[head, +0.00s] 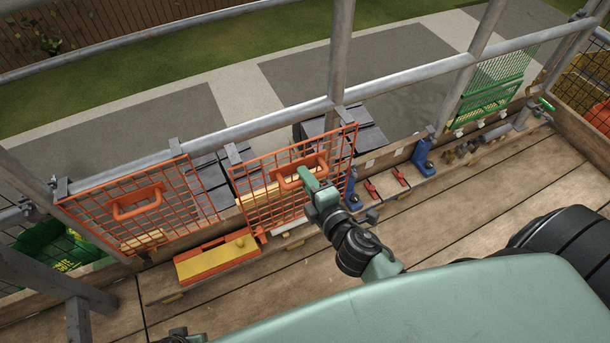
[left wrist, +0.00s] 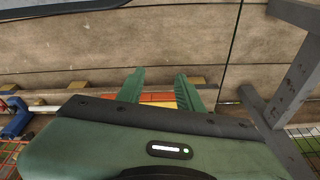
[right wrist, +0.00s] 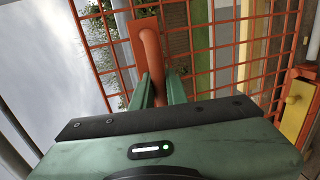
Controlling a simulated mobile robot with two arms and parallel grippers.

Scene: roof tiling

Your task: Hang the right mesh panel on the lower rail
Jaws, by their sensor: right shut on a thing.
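The right mesh panel (head: 250,200) is an orange grid with a handle (head: 287,178) and two grey hooks on its top edge. My right gripper (head: 308,180) is shut on that handle, also seen in the right wrist view (right wrist: 150,45). The panel hangs upright, slightly tilted in the picture. Its left hook (head: 232,154) appears below and in front of the grey lower rail (head: 255,126); whether the right hook (head: 340,116) touches the rail, I cannot tell. My left gripper (left wrist: 160,88) is open and empty above the planks in the left wrist view.
Another orange mesh panel (head: 110,212) hangs on the rail at left. A yellow and orange case (head: 215,258) lies below. A grey upright post (head: 341,50) stands behind the held panel. Blue tools (head: 424,154) and a green mesh panel (head: 495,87) are at right.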

